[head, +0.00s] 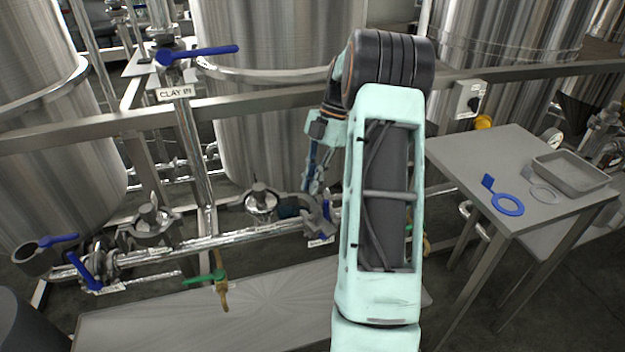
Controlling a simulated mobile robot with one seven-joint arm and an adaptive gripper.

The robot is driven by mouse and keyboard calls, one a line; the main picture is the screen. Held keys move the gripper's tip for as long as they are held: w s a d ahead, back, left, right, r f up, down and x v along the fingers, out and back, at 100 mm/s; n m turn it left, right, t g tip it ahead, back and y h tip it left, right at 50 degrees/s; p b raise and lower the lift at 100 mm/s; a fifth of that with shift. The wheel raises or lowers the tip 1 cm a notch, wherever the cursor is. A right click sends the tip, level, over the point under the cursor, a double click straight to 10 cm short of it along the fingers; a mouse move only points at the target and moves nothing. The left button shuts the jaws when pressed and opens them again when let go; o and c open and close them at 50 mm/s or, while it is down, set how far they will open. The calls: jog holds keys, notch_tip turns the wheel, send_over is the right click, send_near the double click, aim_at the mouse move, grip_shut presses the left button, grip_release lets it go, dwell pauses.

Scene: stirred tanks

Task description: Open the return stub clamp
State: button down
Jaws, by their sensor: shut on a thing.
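My gripper (316,188) points down at the pipe line, left of my forearm. Its fingers are shut at a grey metal clamp (320,218) on the horizontal pipe, which I take for the return stub clamp. A small white label (321,241) hangs just below it, too small to read. The exact part between the fingers is small and partly hidden, so I cannot tell how far the clamp is open.
Left along the pipe (240,238) are valve bodies (150,222), blue levers (88,278) and a green-handled tap (205,277). A "CLAY IN" valve has a blue lever (205,52).

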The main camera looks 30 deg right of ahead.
jog(key=shift+w+n, duration=0.2)
jog(key=shift+n, duration=0.2)
dwell(0.3)
jog(key=c, duration=2)
grip_release()
jog(key=shift+d+r, duration=0.1)
jog(key=v, duration=1.2)
jog(key=shift+w, duration=0.15)
jog(key=shift+a, duration=0.25)
